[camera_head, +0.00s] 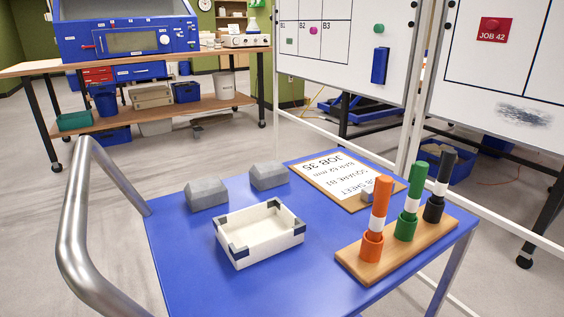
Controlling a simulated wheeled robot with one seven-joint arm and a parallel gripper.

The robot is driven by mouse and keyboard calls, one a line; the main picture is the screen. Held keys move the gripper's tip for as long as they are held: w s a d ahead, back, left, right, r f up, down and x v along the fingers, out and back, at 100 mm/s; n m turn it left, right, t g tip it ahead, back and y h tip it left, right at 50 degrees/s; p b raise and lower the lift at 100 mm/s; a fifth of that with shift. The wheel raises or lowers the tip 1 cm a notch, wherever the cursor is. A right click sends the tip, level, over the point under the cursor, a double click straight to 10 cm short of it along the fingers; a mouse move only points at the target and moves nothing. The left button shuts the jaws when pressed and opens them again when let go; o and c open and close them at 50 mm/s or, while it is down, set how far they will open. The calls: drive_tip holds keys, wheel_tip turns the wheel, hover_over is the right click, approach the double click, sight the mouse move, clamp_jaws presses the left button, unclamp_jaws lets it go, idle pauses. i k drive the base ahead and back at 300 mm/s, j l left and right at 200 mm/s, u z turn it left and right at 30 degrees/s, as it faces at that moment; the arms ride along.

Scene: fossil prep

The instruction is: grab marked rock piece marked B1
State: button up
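Two grey rock-like blocks with bevelled tops stand on the blue cart top (180,270): a left block (206,194) and a right block (269,176), slightly farther back. I cannot read any B1 mark on either. A smaller grey piece (367,195) sits on the job sheet board (325,178), partly behind the orange marker. The whiteboard (345,65) has a grid labelled B1, B2, B3 at its upper left, with a small greenish magnet under B1 and a pink one under B2. My gripper is not in view.
An open white box (262,253) with dark corners stands in front of the blocks. A wooden holder (395,250) carries orange, green and black markers at right. A metal handle (75,220) rises at the cart's left. A workbench (215,55) stands behind; floor between is clear.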

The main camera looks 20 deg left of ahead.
sight(200, 195)
drive_tip(key=k+j+u, duration=0.15)
drive_tip(key=k+u, duration=0.3)
drive_tip(key=k, duration=0.2)
drive_tip(key=j+u, duration=0.15)
drive_tip(key=u, duration=0.25)
drive_tip(key=i+j+u, duration=0.1)
drive_tip(key=u, duration=0.3)
drive_tip(key=j+u, duration=0.1)
drive_tip(key=u, duration=0.3)
drive_tip(key=i+j+u, duration=0.1)
drive_tip(key=u, duration=0.3)
drive_tip(key=i+u, duration=0.1)
drive_tip(key=u, duration=0.35)
drive_tip(key=i+z, duration=0.2)
drive_tip(key=i, duration=0.3)
drive_tip(key=i+z, duration=0.25)
drive_tip(key=i, duration=0.25)
drive_tip(key=i+j+z, duration=0.2)
drive_tip(key=i, duration=0.25)
drive_tip(key=i+j+z, duration=0.25)
drive_tip(key=i, duration=0.25)
drive_tip(key=i+z, duration=0.6)
drive_tip(key=z, duration=0.2)
drive_tip(key=i+j+z, duration=0.2)
drive_tip(key=z, duration=0.2)
drive_tip(key=i+j+z, duration=0.25)
drive_tip(key=z, duration=2.45)
